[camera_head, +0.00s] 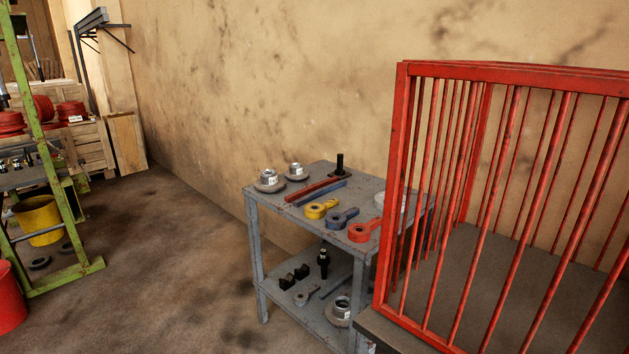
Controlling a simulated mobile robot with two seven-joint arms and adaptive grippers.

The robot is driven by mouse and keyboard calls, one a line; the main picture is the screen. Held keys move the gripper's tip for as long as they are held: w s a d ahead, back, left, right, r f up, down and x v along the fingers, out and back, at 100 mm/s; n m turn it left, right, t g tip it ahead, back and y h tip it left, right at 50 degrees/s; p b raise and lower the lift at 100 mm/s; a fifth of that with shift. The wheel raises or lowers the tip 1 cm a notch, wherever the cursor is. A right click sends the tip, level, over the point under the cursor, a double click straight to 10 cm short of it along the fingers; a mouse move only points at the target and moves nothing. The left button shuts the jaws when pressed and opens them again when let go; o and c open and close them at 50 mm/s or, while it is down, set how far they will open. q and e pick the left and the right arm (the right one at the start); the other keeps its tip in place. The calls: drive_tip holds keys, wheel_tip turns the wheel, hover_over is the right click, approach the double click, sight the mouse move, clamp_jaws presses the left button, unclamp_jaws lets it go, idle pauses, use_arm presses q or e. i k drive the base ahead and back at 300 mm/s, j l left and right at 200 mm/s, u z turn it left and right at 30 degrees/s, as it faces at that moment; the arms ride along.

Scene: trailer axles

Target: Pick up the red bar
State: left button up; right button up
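The red bar (313,188) is a long, thin, flat piece lying on the top of a grey metal table (270,203). It lies near the back of the tabletop, beside a parallel blue bar (320,194). White-grey hubs stand to its left, and a black upright post stands by its right end. Neither of my grippers shows in the head view, and nothing touches the red bar that I can see.
A yellow part (320,209), a blue-grey part (341,217) and a red ring-ended part (363,231) lie in front of the bars. A red barred cage (400,180) stands at right, covering the table's right end. Floor (180,260) left of the table is clear.

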sight(292, 198)
drive_tip(key=i+j+z, duration=0.15)
drive_tip(key=z, duration=0.85)
drive_tip(key=i+j+z, duration=0.15)
drive_tip(key=j+z, duration=0.15)
drive_tip(key=j, duration=0.15)
drive_tip(key=i+j+z, duration=0.1)
drive_tip(key=j+z, duration=0.5)
drive_tip(key=j, duration=0.8)
drive_tip(key=j+z, duration=0.1)
drive_tip(key=j, duration=0.9)
drive_tip(key=i, duration=0.05)
